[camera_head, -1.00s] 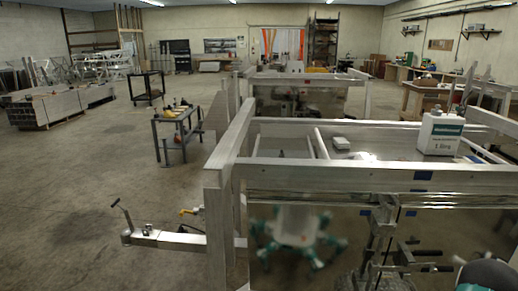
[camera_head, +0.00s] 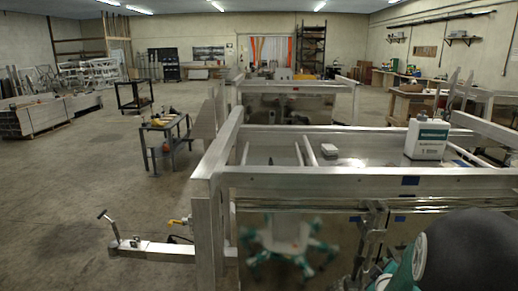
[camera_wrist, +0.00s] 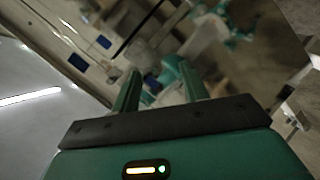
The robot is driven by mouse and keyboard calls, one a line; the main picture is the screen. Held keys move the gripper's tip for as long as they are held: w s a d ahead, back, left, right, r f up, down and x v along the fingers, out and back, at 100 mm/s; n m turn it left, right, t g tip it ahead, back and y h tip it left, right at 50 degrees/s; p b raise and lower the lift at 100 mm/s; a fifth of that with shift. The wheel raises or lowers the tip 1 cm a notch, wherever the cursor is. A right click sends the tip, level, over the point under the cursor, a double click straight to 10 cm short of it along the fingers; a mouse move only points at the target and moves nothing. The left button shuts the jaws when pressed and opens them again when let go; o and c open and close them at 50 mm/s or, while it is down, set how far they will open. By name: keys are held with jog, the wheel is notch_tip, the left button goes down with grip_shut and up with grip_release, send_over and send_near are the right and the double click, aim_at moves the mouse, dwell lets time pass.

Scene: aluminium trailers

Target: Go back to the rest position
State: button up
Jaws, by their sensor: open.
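My gripper (camera_wrist: 160,88) shows in the wrist view with its two green fingers apart and nothing between them. Beyond the fingers is a shiny trailer panel with my own blurred reflection, and the view is tilted. In the head view, part of my arm shows dark and green at the lower right, in front of the trailer. The fingers cannot be made out there.
An aluminium trailer (camera_head: 300,180) stands close ahead, with a white bottle (camera_head: 427,139) and a small pale box (camera_head: 329,150) on it. Its hitch (camera_head: 155,248) sticks out left. The floor at left (camera_head: 60,190) is open.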

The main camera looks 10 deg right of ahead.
jog(key=a+r+m+g+y, duration=0.1)
jog(key=a+r+m+y, duration=0.1)
jog(key=a+r, duration=0.6)
jog(key=s+a+r+m+g+y, duration=0.2)
jog(key=s+a+r, duration=0.1)
jog(key=s+a, duration=0.7)
jog(key=s+a+r+m+g+y, duration=0.2)
jog(key=s+a+r, duration=0.2)
jog(key=s+a, duration=0.5)
jog(key=a, duration=0.2)
jog(key=shift+s+a+r+g, duration=0.15)
jog(key=shift+s+a+g, duration=0.25)
